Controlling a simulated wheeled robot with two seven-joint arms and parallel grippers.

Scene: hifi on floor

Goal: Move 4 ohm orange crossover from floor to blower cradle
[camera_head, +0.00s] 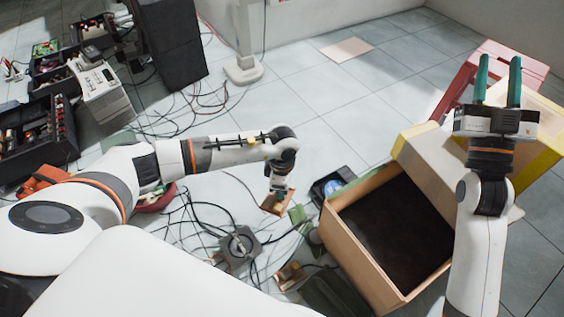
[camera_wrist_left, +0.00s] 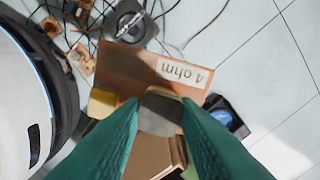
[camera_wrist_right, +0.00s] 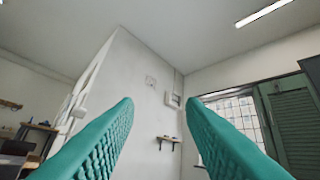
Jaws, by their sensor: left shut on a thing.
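The orange crossover is a flat orange-brown board (camera_wrist_left: 190,82) with a white "4 ohm" label in the left wrist view. My left gripper (camera_wrist_left: 160,106) is shut on it, with a grey block on the board between the green fingers and a yellow part beside them. In the head view the crossover (camera_head: 274,206) hangs below my left wrist, near the middle; the fingers are hard to make out there. My right gripper (camera_head: 498,80) is open and empty, with its fingers pointing up. I cannot tell which object is the blower cradle.
An open wooden box (camera_head: 330,232) with a dark inside stands right of the crossover. A black tray with a blue part (camera_head: 332,185) lies close by. A grey square device (camera_head: 238,248) and loose cables lie left of it. Bare tiles (camera_head: 310,110) are behind.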

